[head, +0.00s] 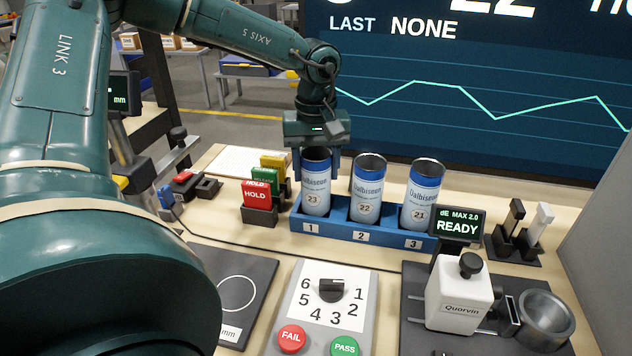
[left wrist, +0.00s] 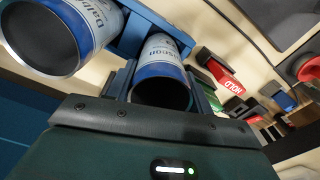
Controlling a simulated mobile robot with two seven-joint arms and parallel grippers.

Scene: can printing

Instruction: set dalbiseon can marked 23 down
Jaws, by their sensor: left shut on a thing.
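The dalbiseon can marked 23 (head: 316,190) stands upright in slot 1 of the blue rack (head: 388,238). My left gripper (head: 316,158) comes down from above and is shut on this can near its top rim, a finger on each side. The left wrist view shows the same can (left wrist: 163,78) between the fingers, its dark open top toward the camera. The can marked 22 (head: 366,195) stands in slot 2 and the can marked 21 (head: 420,199) in slot 3. I cannot tell whether the held can touches the slot floor. My right gripper is not in view.
Left of the rack stand HOLD cards (head: 256,194) in a dark holder. In front are a dial panel (head: 330,300) with FAIL and PASS buttons and a Quorvin device (head: 461,295). A READY display (head: 457,226) stands at the rack's right end. A dark mat (head: 262,268) lies left.

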